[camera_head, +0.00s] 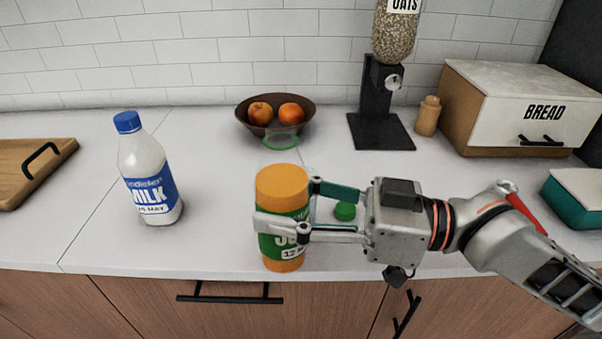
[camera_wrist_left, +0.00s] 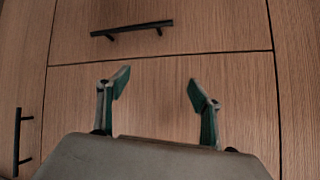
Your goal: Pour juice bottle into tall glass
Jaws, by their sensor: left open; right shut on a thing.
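The juice bottle (camera_head: 282,188) is orange with a green label and looks roughly upright near the counter's front edge. My right gripper (camera_head: 283,208) comes in from the right and is shut on the bottle's sides. I cannot tell whether the bottle's base touches the counter. A clear glass with a greenish rim (camera_head: 284,138) shows just behind the bottle, which hides its lower part. A small green cap (camera_head: 345,211) lies on the counter behind the right gripper. My left gripper (camera_wrist_left: 156,88) is open and empty in the left wrist view, facing the wooden cabinet fronts.
A milk bottle (camera_head: 149,172) stands to the left. A fruit bowl (camera_head: 243,116), an oats dispenser (camera_head: 377,105), a wooden shaker (camera_head: 427,117) and a bread box (camera_head: 532,112) stand at the back. A cutting board (camera_head: 58,151) lies far left. The counter between milk and juice is clear.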

